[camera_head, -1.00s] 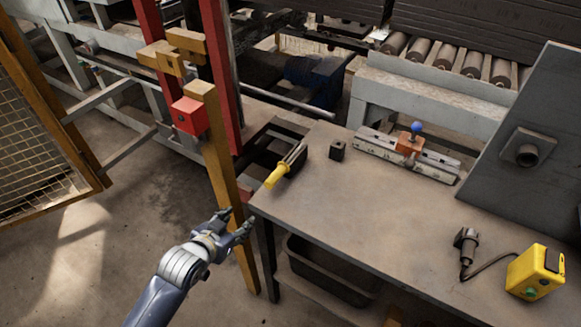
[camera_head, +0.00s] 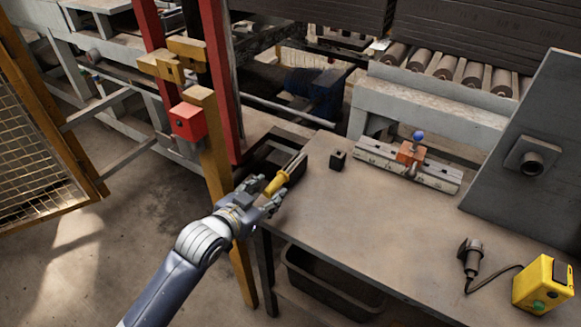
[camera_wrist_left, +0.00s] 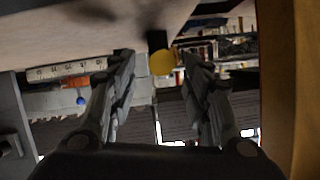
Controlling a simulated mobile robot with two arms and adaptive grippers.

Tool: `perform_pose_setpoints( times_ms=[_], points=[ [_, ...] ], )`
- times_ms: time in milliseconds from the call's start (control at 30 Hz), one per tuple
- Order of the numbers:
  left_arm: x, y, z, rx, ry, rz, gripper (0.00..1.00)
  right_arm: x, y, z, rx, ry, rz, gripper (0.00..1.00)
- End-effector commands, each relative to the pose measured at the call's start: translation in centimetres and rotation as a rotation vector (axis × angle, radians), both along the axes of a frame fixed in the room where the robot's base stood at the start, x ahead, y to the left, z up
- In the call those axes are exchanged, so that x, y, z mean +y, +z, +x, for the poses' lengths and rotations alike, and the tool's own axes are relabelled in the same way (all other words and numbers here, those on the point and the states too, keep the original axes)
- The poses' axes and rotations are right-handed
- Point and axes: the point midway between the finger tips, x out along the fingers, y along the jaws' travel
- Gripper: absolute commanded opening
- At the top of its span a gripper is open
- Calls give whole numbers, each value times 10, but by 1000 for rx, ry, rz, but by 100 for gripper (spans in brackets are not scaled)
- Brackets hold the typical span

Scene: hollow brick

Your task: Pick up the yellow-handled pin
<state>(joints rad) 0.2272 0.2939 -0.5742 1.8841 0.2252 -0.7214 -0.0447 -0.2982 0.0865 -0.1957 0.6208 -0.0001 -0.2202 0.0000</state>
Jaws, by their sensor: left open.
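The yellow-handled pin (camera_head: 279,181) lies at the left edge of the table, its metal shaft pointing away to the upper right. My left gripper (camera_head: 264,192) is at the handle's near end, with its fingers on either side of it in the head view. In the left wrist view the round yellow end of the handle (camera_wrist_left: 162,63) shows between the tips of my open left gripper (camera_wrist_left: 158,62). Whether the fingers touch the handle cannot be told. The pin's shaft is hidden behind the handle in the wrist view. My right gripper is not in view.
A small dark block (camera_head: 338,160) stands on the table (camera_head: 350,220) near the pin. A fixture with an orange clamp and blue knob (camera_head: 411,152) sits at the back. A yellow box (camera_head: 541,285) is at the right. A yellow post with a red box (camera_head: 187,121) stands close left of the gripper.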

Motion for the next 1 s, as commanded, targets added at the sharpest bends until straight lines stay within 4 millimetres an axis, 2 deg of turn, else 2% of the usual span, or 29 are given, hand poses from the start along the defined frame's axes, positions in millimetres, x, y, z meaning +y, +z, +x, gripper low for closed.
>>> perform_pose_setpoints(
  times_ms=[100, 300, 600, 800, 1000],
  points=[
    [-6, -7, 14, 2, 0, -1, 45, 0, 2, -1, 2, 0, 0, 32],
    [-16, -15, 30, 0, 0, -1, 45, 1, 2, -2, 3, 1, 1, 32],
    [-17, -17, 33, -1, 0, -1, 45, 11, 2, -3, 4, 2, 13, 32],
    [-17, -17, 33, 0, 0, 0, 0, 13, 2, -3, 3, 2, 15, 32],
    [-17, -16, 33, -2, 0, -1, 0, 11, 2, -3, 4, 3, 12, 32]
  ],
)
